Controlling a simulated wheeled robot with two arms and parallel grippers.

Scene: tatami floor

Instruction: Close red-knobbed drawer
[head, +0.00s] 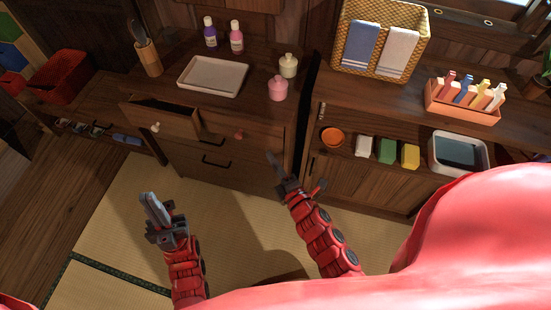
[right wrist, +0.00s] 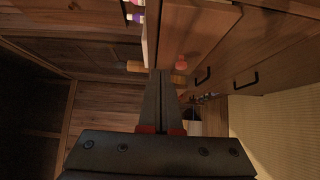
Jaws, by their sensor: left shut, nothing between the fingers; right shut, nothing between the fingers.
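The red knob (head: 238,134) is on the upper right drawer front of the dark wooden cabinet; this front looks about flush, but I cannot tell if a small gap remains. The red knob also shows in the right wrist view (right wrist: 180,62), beyond the fingers. Left of it, a drawer with a pale knob (head: 155,127) stands pulled out, its dark inside visible. My right gripper (head: 272,158) is shut and empty, in front of the cabinet, right of and below the red knob. My left gripper (head: 149,203) is shut and empty over the tatami, well below the pale-knobbed drawer.
The cabinet top carries a white tray (head: 213,77), a pink jar (head: 278,89), a cream jar (head: 289,65) and bottles. A lower drawer has a black handle (head: 216,162). A second cabinet on the right holds a wicker basket (head: 346,62) and a grey tub (head: 435,158). The tatami (head: 110,200) is clear.

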